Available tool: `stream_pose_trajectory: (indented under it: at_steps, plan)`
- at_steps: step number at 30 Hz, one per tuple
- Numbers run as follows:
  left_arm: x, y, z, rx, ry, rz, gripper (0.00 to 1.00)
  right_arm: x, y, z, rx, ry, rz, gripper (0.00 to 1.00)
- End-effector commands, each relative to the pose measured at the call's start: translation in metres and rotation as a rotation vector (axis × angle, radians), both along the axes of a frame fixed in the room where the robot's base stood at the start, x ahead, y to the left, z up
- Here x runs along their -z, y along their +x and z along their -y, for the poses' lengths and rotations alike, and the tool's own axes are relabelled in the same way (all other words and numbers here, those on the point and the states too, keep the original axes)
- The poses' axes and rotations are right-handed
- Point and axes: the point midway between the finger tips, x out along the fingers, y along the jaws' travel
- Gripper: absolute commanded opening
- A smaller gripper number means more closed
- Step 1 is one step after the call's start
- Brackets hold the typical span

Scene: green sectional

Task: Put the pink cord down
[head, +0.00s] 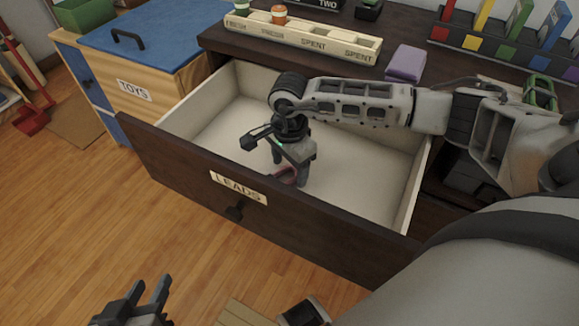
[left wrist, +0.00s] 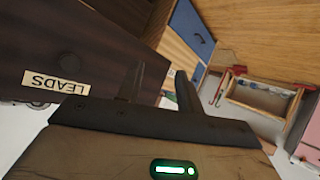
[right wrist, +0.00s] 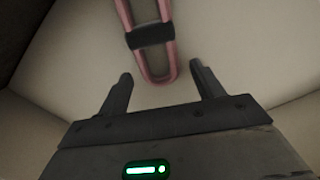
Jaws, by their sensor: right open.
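The pink cord (right wrist: 170,62) is a folded loop with a black band around it. It lies on the pale floor of the open drawer labelled LEADS (head: 238,188); in the head view only a little of the cord (head: 286,176) shows beside my gripper. My right gripper (head: 292,180) points down inside the drawer and is open. In the right wrist view its fingers (right wrist: 161,78) stand apart, with the cord's near end between and just beyond the tips, not gripped. My left gripper (head: 150,288) is open and empty, outside the drawer at the lower left.
The dark cabinet top holds a cream tray (head: 300,38) labelled SPENT, a purple cloth-like block (head: 405,62), a green cord (head: 540,92) and a colour-coded rack (head: 490,50). A wooden TOYS chest (head: 150,85) with a blue lid stands left. Wood floor (head: 70,220) is clear at left.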

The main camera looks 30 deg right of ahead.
Motion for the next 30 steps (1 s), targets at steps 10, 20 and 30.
stream_pose_trajectory:
  at_steps: [10, 20, 30]
  plan:
    - [0.009, 0.000, -0.007, -0.014, 0.030, -0.080, 0.36, -0.078, 0.001, 0.001, -0.001, -0.001, 0.004, 0.67]
    - [0.015, -0.003, -0.008, -0.013, 0.041, -0.112, 0.36, -0.107, 0.000, 0.000, -0.001, -0.001, 0.000, 0.67]
    - [0.016, -0.003, -0.008, -0.013, 0.041, -0.114, 0.36, -0.107, 0.000, 0.000, -0.001, -0.001, 0.000, 0.67]
